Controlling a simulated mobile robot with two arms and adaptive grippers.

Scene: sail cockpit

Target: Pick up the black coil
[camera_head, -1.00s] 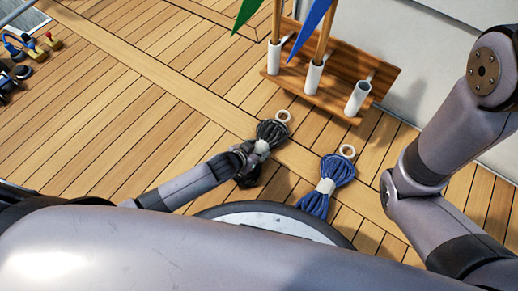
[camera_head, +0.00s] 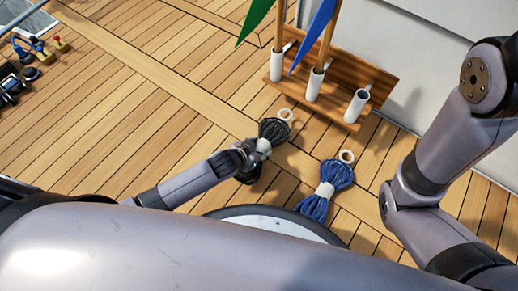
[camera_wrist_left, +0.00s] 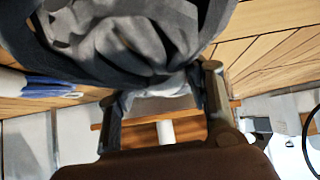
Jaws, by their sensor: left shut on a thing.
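The black coil (camera_head: 274,130) is a dark rope bundle with a pale band and a white ring at its far end. My left gripper (camera_head: 256,151) is shut on it near the band. The coil looks slightly above the deck, with a shadow to its right. In the left wrist view the coil (camera_wrist_left: 125,35) fills the top, large and close, between the fingers (camera_wrist_left: 160,88). The near end of the coil is partly hidden by my gripper. My right arm shows at the right, but its gripper is out of view.
A blue coil (camera_head: 327,190) with a white band and ring lies on the deck to the right. A wooden rack (camera_head: 345,80) with white tubes holding green and blue flags stands behind, against the pale wall. Small gear (camera_head: 28,60) lies far left.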

